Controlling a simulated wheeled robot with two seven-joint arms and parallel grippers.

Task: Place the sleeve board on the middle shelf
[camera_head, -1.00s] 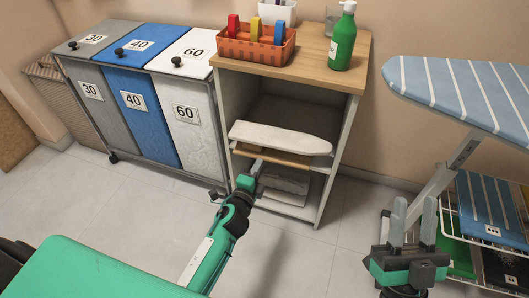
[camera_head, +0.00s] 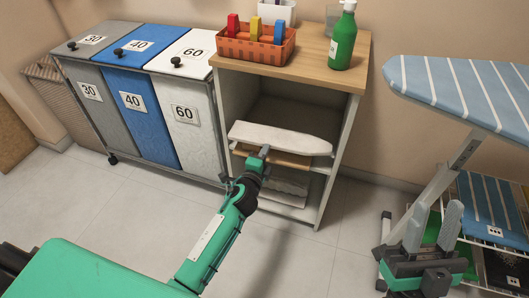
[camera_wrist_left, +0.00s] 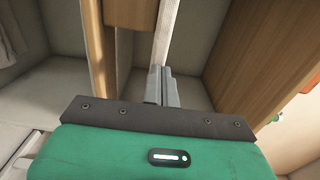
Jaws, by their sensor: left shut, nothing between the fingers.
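The sleeve board (camera_head: 282,137) has a white padded top over a wooden base (camera_head: 292,160). It lies across the middle shelf (camera_head: 322,169) of the open cabinet, its base at the front opening. My left gripper (camera_head: 263,153) is in front of it, fingers shut and empty, close to the board's front edge; I cannot tell if they touch. The shut fingers also show in the left wrist view (camera_wrist_left: 162,84), in line with a pale strip I cannot identify. My right gripper (camera_head: 432,226) is open and empty at the right, away from the cabinet.
An orange basket (camera_head: 256,46) and a green bottle (camera_head: 343,40) stand on the cabinet top. Numbered bins (camera_head: 188,109) adjoin on the left; a striped ironing board (camera_head: 450,85) stands right. The floor in front is clear.

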